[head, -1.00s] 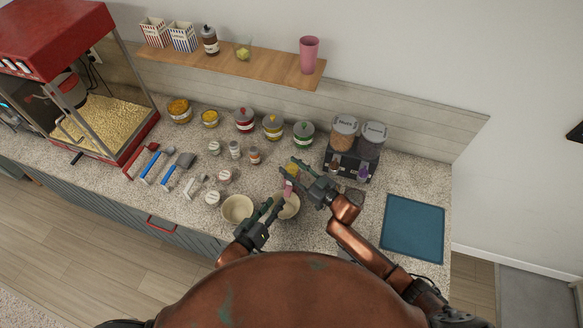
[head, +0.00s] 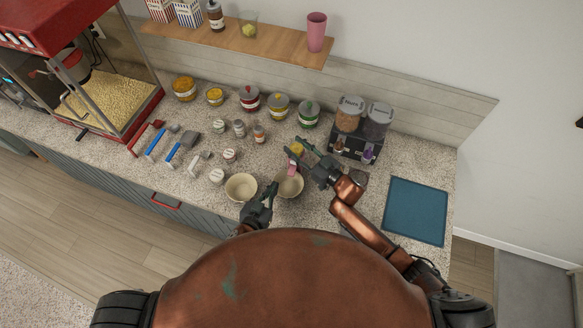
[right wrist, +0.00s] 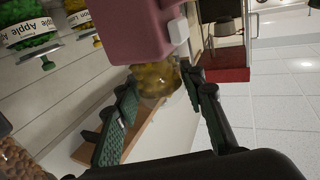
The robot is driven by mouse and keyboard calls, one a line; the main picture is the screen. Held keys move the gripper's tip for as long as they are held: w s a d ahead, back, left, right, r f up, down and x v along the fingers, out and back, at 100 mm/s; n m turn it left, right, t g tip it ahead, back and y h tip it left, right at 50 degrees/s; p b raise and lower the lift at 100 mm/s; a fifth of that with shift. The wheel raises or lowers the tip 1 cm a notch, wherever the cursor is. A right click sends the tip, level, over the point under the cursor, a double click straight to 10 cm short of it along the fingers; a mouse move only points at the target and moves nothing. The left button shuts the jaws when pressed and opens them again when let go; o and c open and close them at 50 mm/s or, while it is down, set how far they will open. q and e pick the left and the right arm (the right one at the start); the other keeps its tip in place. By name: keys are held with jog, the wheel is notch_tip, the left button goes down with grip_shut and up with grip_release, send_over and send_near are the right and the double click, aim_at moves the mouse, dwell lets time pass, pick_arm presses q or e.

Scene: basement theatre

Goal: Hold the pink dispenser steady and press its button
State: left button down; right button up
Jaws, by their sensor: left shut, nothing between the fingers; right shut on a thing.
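The pink dispenser (head: 292,167) is small in the head view, above or at the rear edge of the right cream bowl (head: 290,187). In the right wrist view its pink body (right wrist: 125,30) fills the top, with a white button (right wrist: 179,32) on its side. A clear jar of yellow contents (right wrist: 155,80) is joined to it. My right gripper (head: 302,153) is shut on the dispenser at this jar, one finger on each side (right wrist: 160,88). My left gripper (head: 270,190) is shut and empty, in front of the dispenser between the two bowls, apart from the button.
A second cream bowl (head: 240,187) stands left of my left gripper. A two-jar topping dispenser (head: 354,144) stands behind my right arm. Several lidded jars line the back; scoops (head: 173,155) lie left. A blue mat (head: 415,211) lies at right. A pink cup (head: 316,32) stands on the shelf (head: 240,42).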

aim_at(293, 164)
pick_arm(q)
jog(key=s+d+m+t, duration=0.2)
jog(key=s+m+t, duration=0.2)
jog(key=m, duration=1.2)
jog(key=shift+s+d+m, duration=0.3)
jog(key=shift+s, duration=0.65)
jog(key=shift+w+f, duration=0.1)
jog(key=x, duration=1.4)
jog(key=shift+d+r, duration=0.1)
jog(key=shift+r, duration=0.15)
